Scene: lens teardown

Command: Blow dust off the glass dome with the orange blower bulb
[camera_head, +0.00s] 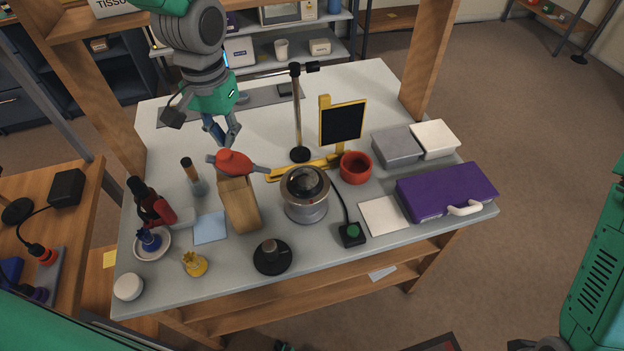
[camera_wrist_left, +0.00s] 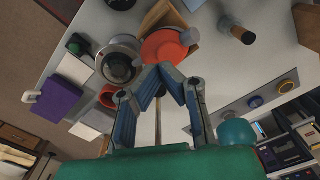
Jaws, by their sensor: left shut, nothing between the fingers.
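The orange blower bulb (camera_head: 234,162), red-orange with grey nozzle ends, lies on top of a wooden block stand (camera_head: 240,205). The glass dome (camera_head: 306,184) sits in a round grey metal holder to the right of the stand. My left gripper (camera_head: 226,143) is shut and empty, just behind and above the bulb. In the left wrist view the fingertips (camera_wrist_left: 166,70) point at the bulb (camera_wrist_left: 164,47), with the dome (camera_wrist_left: 116,66) beside it. The picture does not settle whether they touch the bulb. My right gripper is not in view.
A thin post stand (camera_head: 299,110), a yellow-framed black panel (camera_head: 342,123) and a red cup (camera_head: 356,167) stand behind the dome. A green-button box (camera_head: 352,233) and purple case (camera_head: 446,191) are to the right.

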